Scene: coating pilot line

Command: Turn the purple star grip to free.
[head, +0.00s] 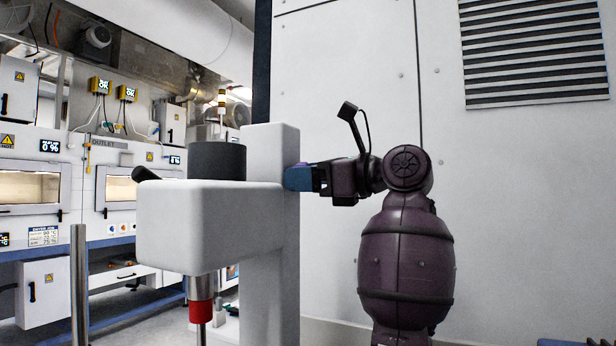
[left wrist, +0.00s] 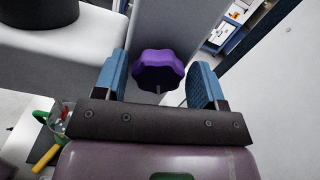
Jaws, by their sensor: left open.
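The purple star grip (left wrist: 158,70) shows in the left wrist view as a lobed knob on a thin stem, beside the pale column. My left gripper (head: 303,178) is open, with its blue fingers reaching to the column of the white machine (head: 215,222) in the head view. In the head view the grip is hidden behind the gripper and column. My right gripper is not in view.
A dark grey cylinder (head: 217,160) sits on top of the white machine, next to a black handle (head: 145,174). A red-collared shaft (head: 201,311) hangs below it. A plain wall panel (head: 520,200) stands behind my arm. A dryer line (head: 40,190) is at the far left.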

